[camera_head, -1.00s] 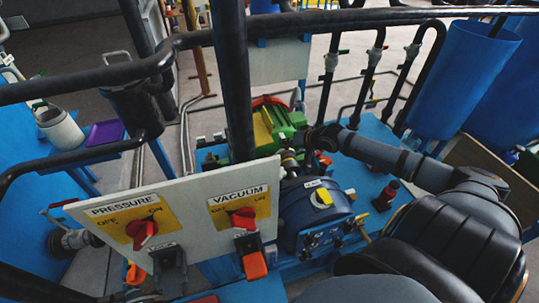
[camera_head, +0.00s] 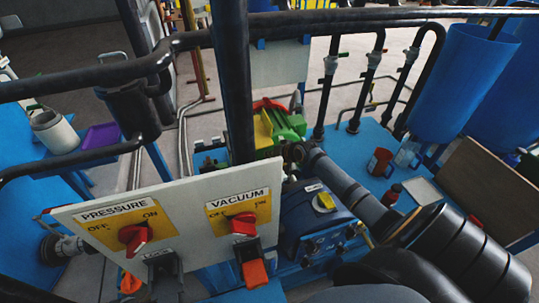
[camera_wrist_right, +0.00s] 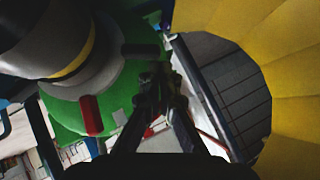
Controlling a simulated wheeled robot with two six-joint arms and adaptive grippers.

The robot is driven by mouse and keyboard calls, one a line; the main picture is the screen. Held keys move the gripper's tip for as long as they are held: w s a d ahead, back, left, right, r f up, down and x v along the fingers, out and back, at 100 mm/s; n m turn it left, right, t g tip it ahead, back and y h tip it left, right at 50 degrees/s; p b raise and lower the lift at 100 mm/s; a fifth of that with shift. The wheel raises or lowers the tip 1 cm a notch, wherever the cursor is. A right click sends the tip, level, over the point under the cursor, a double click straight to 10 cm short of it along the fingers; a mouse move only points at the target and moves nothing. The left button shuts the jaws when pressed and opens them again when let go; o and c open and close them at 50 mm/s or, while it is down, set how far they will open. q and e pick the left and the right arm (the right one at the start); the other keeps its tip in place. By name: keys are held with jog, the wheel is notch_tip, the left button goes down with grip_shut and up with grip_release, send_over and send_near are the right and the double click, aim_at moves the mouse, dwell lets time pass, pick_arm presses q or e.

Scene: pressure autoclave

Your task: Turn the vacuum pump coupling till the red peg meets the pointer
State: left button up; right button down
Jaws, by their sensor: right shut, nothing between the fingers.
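The coupling (camera_wrist_right: 85,75) is a grey round part in the right wrist view's upper left, beside a dark cylinder with a yellow band. A red peg (camera_wrist_right: 91,115) sticks out from its lower edge, and a dark peg (camera_wrist_right: 140,48) from its right. My right gripper (camera_wrist_right: 156,88) is shut and empty, its tips just below the dark peg and right of the red one; contact cannot be told. In the head view my right arm reaches behind the vacuum panel, beside the green and yellow machine (camera_head: 268,128). I cannot make out the pointer. My left gripper is out of view.
A curved yellow part (camera_wrist_right: 285,60) stands close on the gripper's right. In the head view, the white switch panel (camera_head: 180,195), a black post (camera_head: 232,90) and a blue motor-like housing (camera_head: 312,218) crowd the reach. Black rails (camera_head: 330,22) cross above.

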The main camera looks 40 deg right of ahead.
jog(key=shift+a+f, duration=0.2)
jog(key=shift+f, duration=0.3)
jog(key=shift+a+f, duration=0.2)
jog(key=shift+f, duration=0.25)
jog(key=shift+s, duration=0.2)
jog(key=v, duration=0.7)
jog(key=shift+w+d+r, duration=0.25)
jog(key=shift+d, duration=0.05)
jog(key=shift+s, duration=0.1)
